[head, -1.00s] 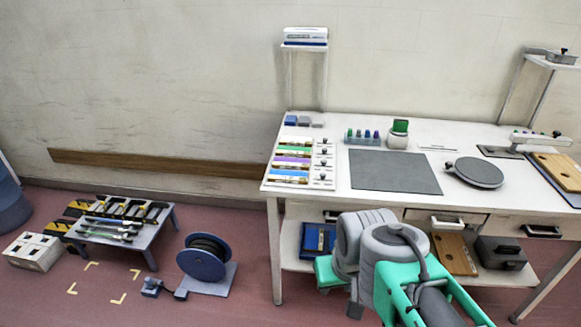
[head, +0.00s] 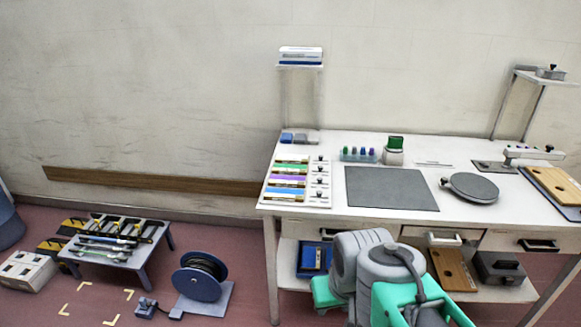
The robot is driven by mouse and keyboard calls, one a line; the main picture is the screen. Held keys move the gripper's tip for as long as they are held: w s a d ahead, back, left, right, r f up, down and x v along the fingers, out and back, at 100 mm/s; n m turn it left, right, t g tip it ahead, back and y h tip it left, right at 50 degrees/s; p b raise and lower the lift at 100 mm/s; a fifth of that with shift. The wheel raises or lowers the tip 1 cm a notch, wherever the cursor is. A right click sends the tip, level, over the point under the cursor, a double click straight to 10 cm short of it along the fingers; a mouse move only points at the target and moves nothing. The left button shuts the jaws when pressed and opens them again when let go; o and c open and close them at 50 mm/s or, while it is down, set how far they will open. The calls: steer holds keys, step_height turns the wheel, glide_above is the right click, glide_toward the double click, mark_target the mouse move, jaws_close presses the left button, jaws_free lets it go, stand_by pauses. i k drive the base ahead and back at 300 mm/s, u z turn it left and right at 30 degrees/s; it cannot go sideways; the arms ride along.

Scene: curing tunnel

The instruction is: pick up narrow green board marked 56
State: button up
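A rack (head: 327,190) at the left end of the white workbench holds several narrow coloured strips lying flat, one above another. A narrow green strip (head: 290,169) lies near the top of this row, with purple and blue ones below it. A green piece (head: 396,141) also stands upright in a small grey-white holder at the back of the bench. No number is readable on either green item, so I cannot tell which is marked 56. My arm's grey and green links show at the bottom, in front of the bench. My gripper is out of view.
The workbench (head: 345,229) carries a dark grey mat (head: 391,188), a round grey turntable (head: 470,187) and a row of small bottles (head: 358,154). Wooden boards (head: 557,187) lie at its right end. A low tool table (head: 143,255) and cable reel (head: 200,277) stand on the floor at left.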

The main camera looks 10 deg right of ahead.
mark_target(278, 168)
steer(key=u, duration=0.1)
steer(key=i, duration=1.45)
steer(key=u, duration=1.45)
steer(key=i, duration=0.5)
steer(key=u, duration=0.5)
